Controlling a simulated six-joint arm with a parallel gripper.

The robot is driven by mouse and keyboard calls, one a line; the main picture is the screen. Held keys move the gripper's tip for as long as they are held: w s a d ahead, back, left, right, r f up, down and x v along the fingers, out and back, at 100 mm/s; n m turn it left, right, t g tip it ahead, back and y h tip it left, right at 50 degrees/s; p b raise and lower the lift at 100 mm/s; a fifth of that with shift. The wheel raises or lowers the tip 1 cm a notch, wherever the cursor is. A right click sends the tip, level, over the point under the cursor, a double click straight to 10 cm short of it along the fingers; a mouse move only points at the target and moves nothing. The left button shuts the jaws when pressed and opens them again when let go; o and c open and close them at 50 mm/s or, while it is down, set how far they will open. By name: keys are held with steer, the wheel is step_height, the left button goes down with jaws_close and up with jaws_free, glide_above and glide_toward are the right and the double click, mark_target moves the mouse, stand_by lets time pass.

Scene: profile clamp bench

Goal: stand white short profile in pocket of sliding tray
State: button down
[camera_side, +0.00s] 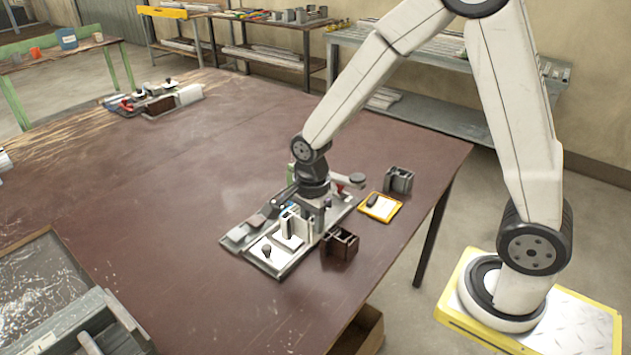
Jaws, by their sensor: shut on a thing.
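My gripper (301,207) points down over the clamp fixture (237,238) near the table's right side. It is shut on the white short profile (288,223), which looks upright between the fingers. The profile's lower end is at a small pale block on the fixture. I cannot tell whether it touches the block or sits in a pocket. The sliding tray cannot be told apart clearly from the other fixture parts, and my wrist hides the area behind.
A dark brown profile (340,246) stands right of the fixture, close to my gripper. Another fixture (152,98) is at the far left. A clear-covered box (45,270) is at front left. The middle table is free.

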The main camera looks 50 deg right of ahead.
steer(key=w+d, duration=0.4)
steer(key=w, duration=0.3)
steer(key=shift+w+d+f, duration=0.2)
steer(key=shift+d+f, duration=0.1)
steer(key=shift+f, duration=0.1)
steer(key=shift+f, duration=3.35)
steer(key=shift+c, duration=1.6)
jaws_free()
steer(key=shift+r, duration=0.1)
